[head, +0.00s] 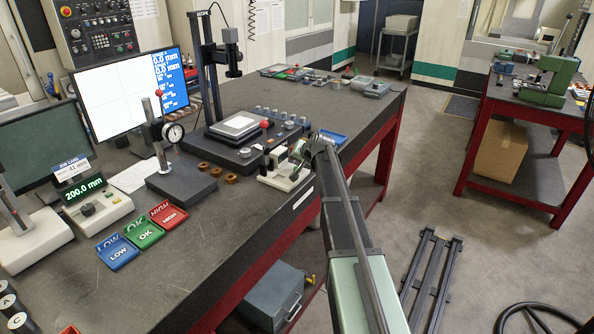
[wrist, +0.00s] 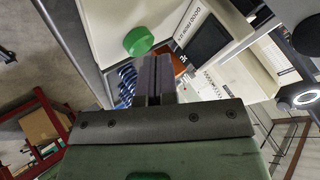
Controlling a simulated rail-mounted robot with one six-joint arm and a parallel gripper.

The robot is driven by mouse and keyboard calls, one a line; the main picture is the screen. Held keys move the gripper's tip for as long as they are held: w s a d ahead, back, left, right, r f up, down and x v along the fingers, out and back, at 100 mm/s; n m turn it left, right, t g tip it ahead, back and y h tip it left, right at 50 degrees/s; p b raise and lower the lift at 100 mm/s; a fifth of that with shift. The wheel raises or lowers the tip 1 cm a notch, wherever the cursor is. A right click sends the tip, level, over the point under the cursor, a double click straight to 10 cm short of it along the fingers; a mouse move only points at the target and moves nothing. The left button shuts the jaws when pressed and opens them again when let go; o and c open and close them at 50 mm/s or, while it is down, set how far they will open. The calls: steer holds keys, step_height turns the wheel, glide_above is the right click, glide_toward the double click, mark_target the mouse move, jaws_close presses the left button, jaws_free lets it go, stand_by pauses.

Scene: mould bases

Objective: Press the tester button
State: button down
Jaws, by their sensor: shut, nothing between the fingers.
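The tester shows in the wrist view as a pale housing (wrist: 170,24) with a dark screen and printed lettering. Its round green button (wrist: 138,41) stands out near the fingertips, up and slightly left of them in the picture. My gripper (wrist: 152,60) is shut and empty, its two dark fingers together and pointing toward the tester. Whether the fingertips touch the button cannot be told. In the head view, a small pale device (head: 280,182), apparently the tester, sits at the bench's front edge, partly behind my arm. My fingers are not clear there.
A dial gauge stand (head: 182,185), a camera stand, and blue, green and red trays (head: 145,234) labelled LOW, OK and HIGH stand along the dark bench (head: 235,225). Several brown rings lie near the tester. A red-framed table (head: 505,140) stands at right across open floor.

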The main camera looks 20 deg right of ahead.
steer(key=shift+f, duration=0.1)
stand_by(0.4)
steer(key=shift+f+b, duration=0.45)
steer(key=shift+b, duration=0.05)
steer(key=shift+r, duration=0.1)
steer(key=shift+r+p, duration=0.4)
steer(key=shift+p, duration=0.1)
step_height(320, 180, up, 6)
steer(key=p, duration=0.6)
steer(key=shift+r, duration=0.15)
